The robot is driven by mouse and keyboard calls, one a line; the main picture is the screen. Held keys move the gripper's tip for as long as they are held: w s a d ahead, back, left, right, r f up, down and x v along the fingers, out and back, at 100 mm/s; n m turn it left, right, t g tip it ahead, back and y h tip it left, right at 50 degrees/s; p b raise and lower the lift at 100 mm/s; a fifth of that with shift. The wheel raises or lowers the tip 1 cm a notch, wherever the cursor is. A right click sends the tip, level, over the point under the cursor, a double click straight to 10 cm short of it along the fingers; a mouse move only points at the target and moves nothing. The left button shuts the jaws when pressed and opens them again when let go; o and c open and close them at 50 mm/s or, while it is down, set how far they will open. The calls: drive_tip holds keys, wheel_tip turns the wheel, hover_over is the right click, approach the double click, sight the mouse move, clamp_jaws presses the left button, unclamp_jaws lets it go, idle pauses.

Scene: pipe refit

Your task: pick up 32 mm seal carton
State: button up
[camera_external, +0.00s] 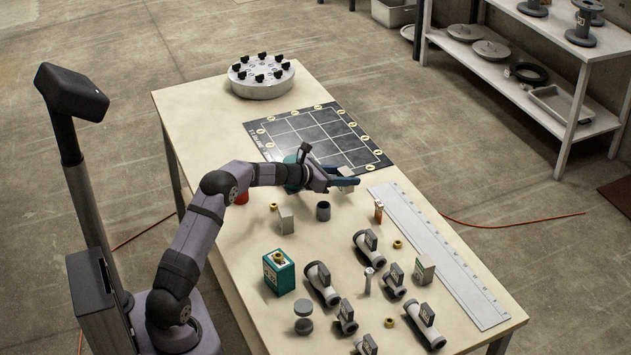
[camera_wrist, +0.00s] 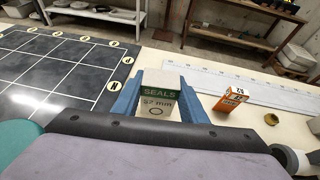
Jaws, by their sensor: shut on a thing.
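The seal carton (camera_wrist: 160,103), pale with a green band, sits between the two blue fingers of my gripper (camera_wrist: 159,98) in the wrist view. Its print reads "SEALS" and a size in mm whose first digit is hard to read. In the external view the carton (camera_external: 347,176) shows partly behind the fingers of my gripper (camera_external: 342,182), by the near edge of the dark mat. My gripper is shut on it. I cannot tell how far its underside is from the table.
The gridded mat (camera_external: 315,140) lies behind, with a round flange (camera_external: 262,84) beyond it. A small orange carton (camera_wrist: 231,98) stands right of my gripper, before a long white scale strip (camera_external: 440,255). A teal box (camera_external: 279,278), a grey carton (camera_external: 286,221) and several pipe fittings occupy the nearer table.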

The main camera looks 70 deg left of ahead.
sight(346, 171)
wheel_tip(346, 171, up, 7)
drive_tip(key=shift+p, duration=0.45)
